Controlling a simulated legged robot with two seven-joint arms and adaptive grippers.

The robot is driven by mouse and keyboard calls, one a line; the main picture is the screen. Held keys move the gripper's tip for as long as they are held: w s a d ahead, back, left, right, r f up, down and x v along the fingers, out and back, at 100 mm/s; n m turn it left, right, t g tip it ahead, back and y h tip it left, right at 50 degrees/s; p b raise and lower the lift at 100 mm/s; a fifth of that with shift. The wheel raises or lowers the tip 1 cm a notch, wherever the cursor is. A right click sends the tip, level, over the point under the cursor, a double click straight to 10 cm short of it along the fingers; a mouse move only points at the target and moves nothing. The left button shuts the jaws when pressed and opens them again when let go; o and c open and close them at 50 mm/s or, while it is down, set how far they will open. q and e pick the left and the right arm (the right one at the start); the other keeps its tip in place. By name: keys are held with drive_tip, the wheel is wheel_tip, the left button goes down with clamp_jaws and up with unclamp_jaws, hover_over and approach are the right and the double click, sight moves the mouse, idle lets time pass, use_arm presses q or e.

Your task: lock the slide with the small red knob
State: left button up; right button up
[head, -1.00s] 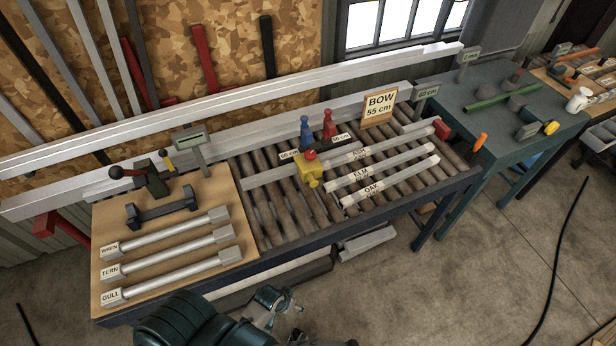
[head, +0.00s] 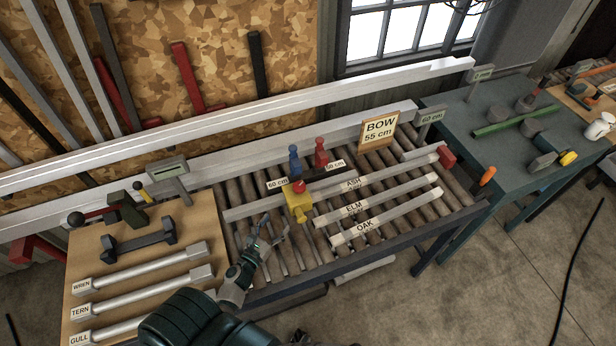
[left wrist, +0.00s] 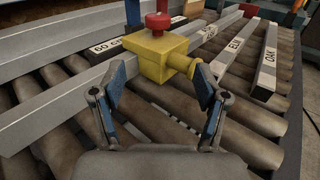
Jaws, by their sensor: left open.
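The yellow slide (head: 298,203) sits on a pale bar that lies across the rollers. The small red knob (head: 299,186) stands on top of it, and it also shows in the left wrist view (left wrist: 157,22). My left gripper (head: 270,233) is open and empty, in front of the slide and a little to its left. In the left wrist view the slide (left wrist: 160,56) is straight ahead, just beyond and between the open fingertips (left wrist: 160,78). I cannot tell whether a finger touches it. My right gripper is not in view.
A sign (head: 379,130) reads BOW 55 cm. Bars labelled ELM (head: 378,205) and OAK (head: 385,219) lie to the right on the rollers.

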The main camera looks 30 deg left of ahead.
sight(296, 192)
use_arm(q)
drive_tip(key=shift+w+a+n, duration=0.15)
drive_tip(key=shift+a+n, duration=0.15)
drive_tip(key=shift+a, duration=0.1)
drive_tip(key=shift+a+r, duration=0.1)
drive_tip(key=shift+r, duration=0.1)
drive_tip(key=w, duration=0.4)
drive_tip(key=w+p, duration=0.1)
drive_tip(key=w, duration=0.4)
drive_tip(key=w+d, duration=0.1)
drive_tip(key=w, duration=0.4)
drive_tip(key=shift+w+r+p, duration=0.1)
drive_tip(key=shift+r+p, duration=0.05)
drive_tip(key=shift+p, duration=0.25)
drive_tip(key=shift+w+a, duration=0.3)
drive_tip(key=shift+w, duration=0.3)
drive_tip(key=shift+w+a+f, duration=0.1)
drive_tip(key=shift+w+f, duration=0.15)
drive_tip(key=shift+d+r, duration=0.1)
drive_tip(key=shift+d, duration=0.15)
drive_tip(key=shift+c, duration=0.5)
drive_tip(key=shift+d, duration=0.1)
drive_tip(key=c, duration=0.4)
drive_tip(key=shift+s, duration=0.1)
drive_tip(key=c, duration=0.7)
drive_tip(key=shift+o, duration=0.2)
